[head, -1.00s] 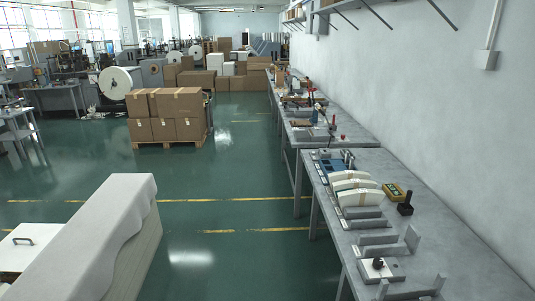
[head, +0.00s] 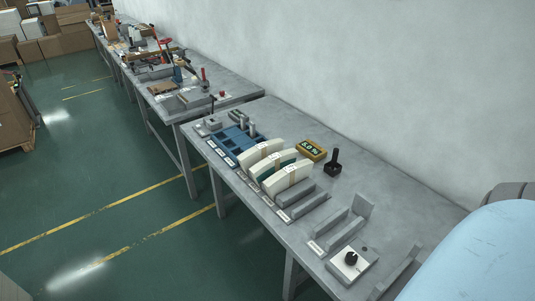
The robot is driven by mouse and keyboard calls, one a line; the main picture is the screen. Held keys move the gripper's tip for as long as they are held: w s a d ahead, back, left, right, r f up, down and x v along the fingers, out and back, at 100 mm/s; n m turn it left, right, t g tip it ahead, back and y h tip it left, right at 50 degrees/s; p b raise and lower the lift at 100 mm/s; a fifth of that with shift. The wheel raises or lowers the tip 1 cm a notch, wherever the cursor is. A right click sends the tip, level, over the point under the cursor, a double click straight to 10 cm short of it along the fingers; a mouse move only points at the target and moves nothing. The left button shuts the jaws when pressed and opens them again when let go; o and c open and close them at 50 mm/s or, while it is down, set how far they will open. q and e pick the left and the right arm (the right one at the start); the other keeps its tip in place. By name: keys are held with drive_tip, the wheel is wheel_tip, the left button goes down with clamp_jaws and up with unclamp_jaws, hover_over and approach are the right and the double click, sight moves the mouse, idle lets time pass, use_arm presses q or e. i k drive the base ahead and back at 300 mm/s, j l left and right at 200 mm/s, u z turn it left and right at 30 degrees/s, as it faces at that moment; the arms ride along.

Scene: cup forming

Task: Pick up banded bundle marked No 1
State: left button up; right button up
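Several curved white bundles with tan bands stand side by side in a grey rack on the near workbench. The far bundle (head: 262,151), the middle bundle (head: 275,164) with a dark green face, and the near bundle (head: 289,178) each carry a small marking, too small to read, so I cannot tell which is No 1. Neither of my grippers is in view.
The grey workbench (head: 385,175) runs along the wall. It holds a blue tray (head: 234,141), a yellow display (head: 312,150), a black holder (head: 333,165), empty grey slots (head: 337,226) and a block with a black knob (head: 351,262). A pale blue rounded shape (head: 480,255) covers the lower right. Green floor lies left.

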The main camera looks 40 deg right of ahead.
sight(261, 172)
drive_tip(key=i+j+z, duration=0.1)
drive_tip(key=i+z, duration=0.25)
drive_tip(key=i+j+z, duration=0.2)
drive_tip(key=i+z, duration=0.15)
drive_tip(key=i+j+z, duration=0.35)
